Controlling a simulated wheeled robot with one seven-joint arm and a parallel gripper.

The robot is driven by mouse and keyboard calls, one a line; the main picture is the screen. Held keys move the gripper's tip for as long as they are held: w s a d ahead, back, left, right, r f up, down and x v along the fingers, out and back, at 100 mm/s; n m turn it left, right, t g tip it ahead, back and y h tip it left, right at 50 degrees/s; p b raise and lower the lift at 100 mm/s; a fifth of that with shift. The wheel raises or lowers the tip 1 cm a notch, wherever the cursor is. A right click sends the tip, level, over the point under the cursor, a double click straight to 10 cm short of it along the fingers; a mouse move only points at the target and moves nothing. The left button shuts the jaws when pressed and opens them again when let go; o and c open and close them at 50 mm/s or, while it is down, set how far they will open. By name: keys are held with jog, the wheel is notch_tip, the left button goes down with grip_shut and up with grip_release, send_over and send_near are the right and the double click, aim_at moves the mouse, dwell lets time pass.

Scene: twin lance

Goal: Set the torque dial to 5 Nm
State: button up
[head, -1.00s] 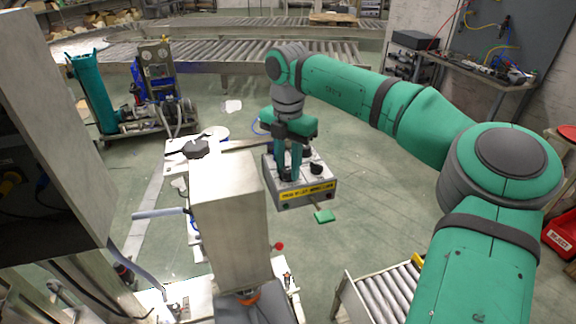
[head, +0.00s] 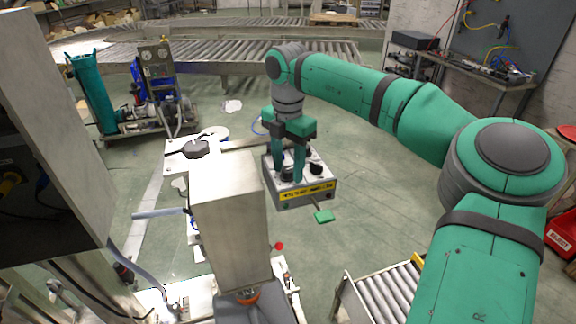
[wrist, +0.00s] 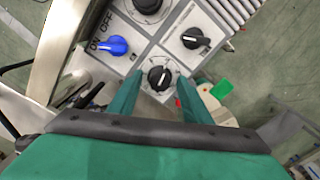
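A grey control box (head: 318,196) with a yellow label strip stands below my gripper (head: 288,178) in the head view. In the wrist view its panel carries a blue ON/OFF knob (wrist: 113,46), a large black dial (wrist: 148,6) at the top edge, a black dial (wrist: 190,40) at the right and a black dial (wrist: 160,77) nearest me. My gripper (wrist: 160,80) is open, with one green finger on each side of the nearest dial. Gaps show between fingers and dial. I cannot read which dial is torque, or its scale marks.
A green flap (head: 324,216) sticks out in front of the box. A tall metal housing (head: 228,220) stands close at its left. A roller conveyor (head: 375,295) lies at lower right. The floor right of the box is open.

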aim_at(288, 169)
jog(key=shift+r, duration=0.1)
notch_tip(288, 169, up, 11)
jog(key=shift+f, duration=0.2)
dwell(0.5)
